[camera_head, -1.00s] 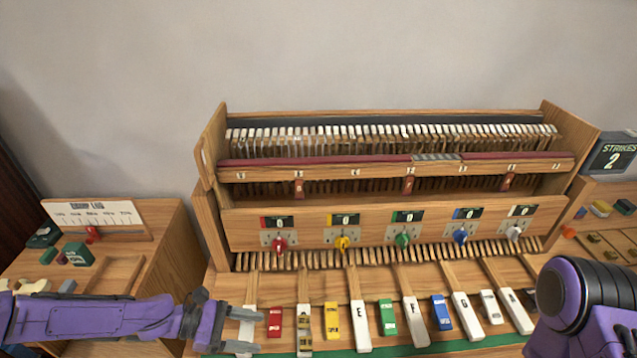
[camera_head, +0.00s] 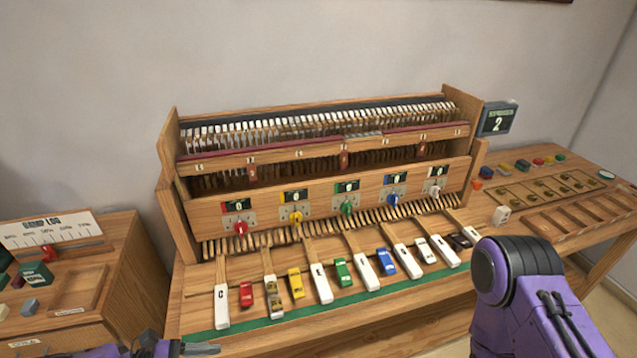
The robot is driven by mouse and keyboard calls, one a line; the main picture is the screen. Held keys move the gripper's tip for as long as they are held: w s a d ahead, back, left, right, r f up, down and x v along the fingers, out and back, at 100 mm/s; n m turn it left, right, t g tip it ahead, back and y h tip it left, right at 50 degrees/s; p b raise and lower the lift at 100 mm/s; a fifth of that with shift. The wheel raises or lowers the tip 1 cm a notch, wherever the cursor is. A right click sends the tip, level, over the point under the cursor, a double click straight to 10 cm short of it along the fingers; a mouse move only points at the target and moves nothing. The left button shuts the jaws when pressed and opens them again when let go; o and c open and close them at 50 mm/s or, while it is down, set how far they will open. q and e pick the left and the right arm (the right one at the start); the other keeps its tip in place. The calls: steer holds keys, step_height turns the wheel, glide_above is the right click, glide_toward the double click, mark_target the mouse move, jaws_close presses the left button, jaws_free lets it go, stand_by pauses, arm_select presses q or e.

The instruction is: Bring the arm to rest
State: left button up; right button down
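My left gripper (camera_head: 190,349) is at the bottom left edge, low in front of the wooden piano cabinet (camera_head: 300,339). It is cut off by the picture's edge, and how far its fingers are apart is unclear. I see nothing held in it. It is apart from the nearest white key (camera_head: 221,307). My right arm (camera_head: 520,290) shows at the lower right as a purple link with a black joint; its gripper is out of the picture.
White keys alternate with red (camera_head: 246,295), yellow (camera_head: 296,283), green (camera_head: 342,272) and blue (camera_head: 386,262) blocks. Coloured knobs sit above. A side bench with wooden trays (camera_head: 575,222) stands right, below a screen reading 2 (camera_head: 497,119). A "DAMP LOG" board (camera_head: 50,231) stands left.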

arm_select(q)
steer(key=s+a+f+m+y+b, duration=0.3)
steer(key=s+f+m+y+b, duration=0.3)
steer(key=f, duration=0.6)
steer(key=s+a+f+m+y+b, duration=0.4)
steer(key=s+f+m+y, duration=0.4)
steer(key=f, duration=0.5)
steer(key=shift+s+a+f+y+b, duration=0.25)
steer(key=shift+s+y+b, duration=0.15)
steer(key=shift+y+b, duration=0.6)
arm_select(e)
step_height(320, 180, down, 12)
arm_select(q)
steer(key=shift+w, duration=0.1)
arm_select(e)
steer(key=shift+w+f, duration=0.1)
